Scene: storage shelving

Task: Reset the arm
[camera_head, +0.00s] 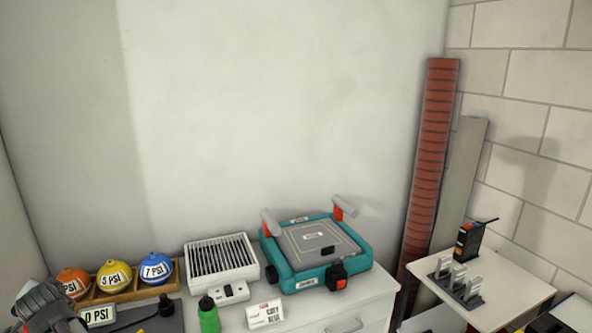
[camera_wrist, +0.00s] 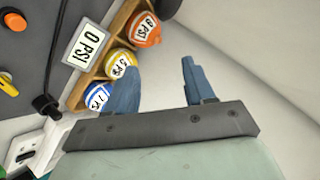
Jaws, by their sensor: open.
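My gripper (camera_wrist: 160,85) shows in the wrist view with its two blue-grey fingers apart and nothing between them. In the head view, part of my arm (camera_head: 45,305) shows at the lower left corner, beside the row of balls; the fingertips cannot be made out there. In the wrist view the left finger overlaps the yellow ball (camera_wrist: 122,60) in the picture. I cannot tell whether it touches it.
A wooden rack (camera_head: 130,292) holds orange, yellow and blue PSI-labelled balls. A white slatted box (camera_head: 221,262), green bottle (camera_head: 208,316), and teal device (camera_head: 318,255) stand on the white cabinet. A small table (camera_head: 480,285) stands at right. The space above is clear.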

